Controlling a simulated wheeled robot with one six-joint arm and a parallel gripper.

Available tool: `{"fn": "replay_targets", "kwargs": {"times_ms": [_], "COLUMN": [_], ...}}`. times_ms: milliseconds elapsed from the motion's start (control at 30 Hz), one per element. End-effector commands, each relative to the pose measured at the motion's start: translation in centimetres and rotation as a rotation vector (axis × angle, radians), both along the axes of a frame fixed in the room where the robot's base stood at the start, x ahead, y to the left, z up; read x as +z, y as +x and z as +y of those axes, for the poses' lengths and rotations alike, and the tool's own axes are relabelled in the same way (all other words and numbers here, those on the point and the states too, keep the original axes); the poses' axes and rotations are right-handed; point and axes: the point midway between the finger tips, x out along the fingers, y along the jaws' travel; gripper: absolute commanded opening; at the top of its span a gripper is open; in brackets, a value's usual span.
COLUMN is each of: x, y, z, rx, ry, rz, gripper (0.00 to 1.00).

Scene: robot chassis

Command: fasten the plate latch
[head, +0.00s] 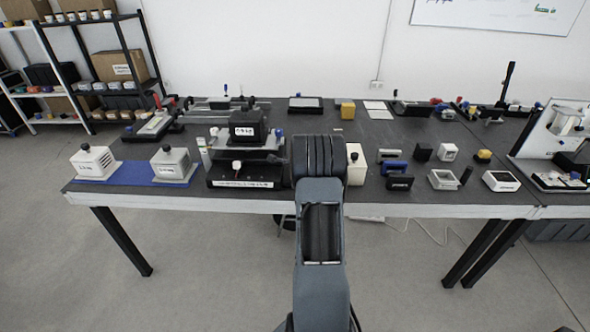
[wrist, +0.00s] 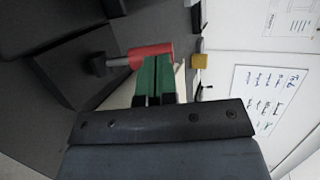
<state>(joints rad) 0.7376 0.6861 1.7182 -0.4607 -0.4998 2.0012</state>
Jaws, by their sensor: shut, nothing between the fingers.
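My gripper (wrist: 155,62) shows in the wrist view with its two green fingers together and nothing between them. A red cylindrical handle (wrist: 152,51) on a grey rod (wrist: 117,62) lies just at the fingertips, partly hidden by them. I cannot tell whether they touch it. The rod runs left to a small dark block (wrist: 98,64) beside a large dark body. In the head view a black fixture (head: 242,183) with a labelled black block (head: 247,126) stands just left of my arm. My arm hides the gripper and the red handle there. I cannot make out the plate itself.
A blue mat (head: 133,174) with two pale housings lies to the left. A cream block (head: 355,165) stands close to the right of my arm. Several small parts lie farther right. A yellow block (head: 347,110) is behind; it also shows in the wrist view (wrist: 199,61).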

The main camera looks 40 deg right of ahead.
Motion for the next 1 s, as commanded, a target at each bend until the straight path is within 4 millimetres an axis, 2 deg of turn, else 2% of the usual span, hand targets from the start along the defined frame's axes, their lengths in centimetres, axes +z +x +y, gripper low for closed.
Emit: {"fn": "replay_targets", "kwargs": {"times_ms": [233,367,600,800,1000], "x": [0.1,0.6,1.9,3.1,4.0], "y": [0.0,-0.6,-3.9,-6.7,-9.0], "z": [0.1,0.5,2.0,4.6,6.0], "rx": [0.003,0.001,-0.011,0.004,0.006], "ry": [-0.001,-0.001,-0.001,-0.001,-0.001], "rz": [-0.001,-0.002,-0.003,-0.003,-0.002], "gripper": [0.0,0.0,0.0,0.0,0.0]}}
